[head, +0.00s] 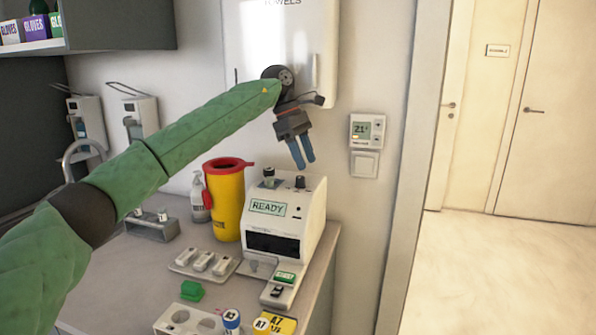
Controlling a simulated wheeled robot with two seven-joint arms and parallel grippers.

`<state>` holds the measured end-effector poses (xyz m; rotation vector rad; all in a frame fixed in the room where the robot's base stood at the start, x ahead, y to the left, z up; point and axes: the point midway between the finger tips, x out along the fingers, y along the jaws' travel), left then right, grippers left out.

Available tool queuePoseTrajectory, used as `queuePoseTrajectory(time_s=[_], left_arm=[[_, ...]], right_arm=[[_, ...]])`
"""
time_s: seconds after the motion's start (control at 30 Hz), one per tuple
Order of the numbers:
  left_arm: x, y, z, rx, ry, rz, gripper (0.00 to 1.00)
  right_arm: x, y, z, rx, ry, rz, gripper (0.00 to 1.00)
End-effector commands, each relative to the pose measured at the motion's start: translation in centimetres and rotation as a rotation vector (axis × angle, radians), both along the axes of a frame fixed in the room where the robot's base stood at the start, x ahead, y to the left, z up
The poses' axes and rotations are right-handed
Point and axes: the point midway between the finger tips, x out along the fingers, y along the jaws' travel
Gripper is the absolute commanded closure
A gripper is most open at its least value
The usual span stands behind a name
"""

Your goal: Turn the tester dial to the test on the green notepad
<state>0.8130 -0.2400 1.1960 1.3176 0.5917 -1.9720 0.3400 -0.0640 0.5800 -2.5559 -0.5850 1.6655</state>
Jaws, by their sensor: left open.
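The white tester (313,225) stands on the counter with READY on its display (268,207). A black knob (299,182), which looks like the dial, sits on its top; its setting is too small to read. I cannot clearly identify a green notepad; a small green block (191,291) lies on the counter and a green-labelled piece (285,277) is at the tester's front. My right gripper is not in view.
A yellow bin (228,205) with a red rim stands left of the tester. A thermostat (367,130) is on the wall, right. A towel dispenser (290,50) hangs behind the gripper.

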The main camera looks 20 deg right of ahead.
Motion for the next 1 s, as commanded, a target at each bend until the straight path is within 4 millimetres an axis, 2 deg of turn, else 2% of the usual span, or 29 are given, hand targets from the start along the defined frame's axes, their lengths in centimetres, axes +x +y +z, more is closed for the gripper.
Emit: queuePoseTrajectory(time_s=[0.03,0.2,0.5,0.7,1.0], left_arm=[[-0.7,-0.7,0.4,0.000,-0.003,-0.002,0.54],[-2.8,-2.7,2.2,-0.001,-0.002,-0.002,0.54],[-6.0,-5.7,4.9,-0.001,-0.001,-0.002,0.54],[-7.0,-6.7,5.8,-0.001,-0.001,0.000,0.54],[-7.2,-6.8,5.9,0.000,0.001,0.001,0.54]], right_arm=[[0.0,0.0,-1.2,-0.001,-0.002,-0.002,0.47],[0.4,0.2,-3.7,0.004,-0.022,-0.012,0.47],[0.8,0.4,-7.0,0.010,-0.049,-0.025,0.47],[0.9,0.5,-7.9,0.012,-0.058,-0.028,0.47],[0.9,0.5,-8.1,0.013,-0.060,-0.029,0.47]])
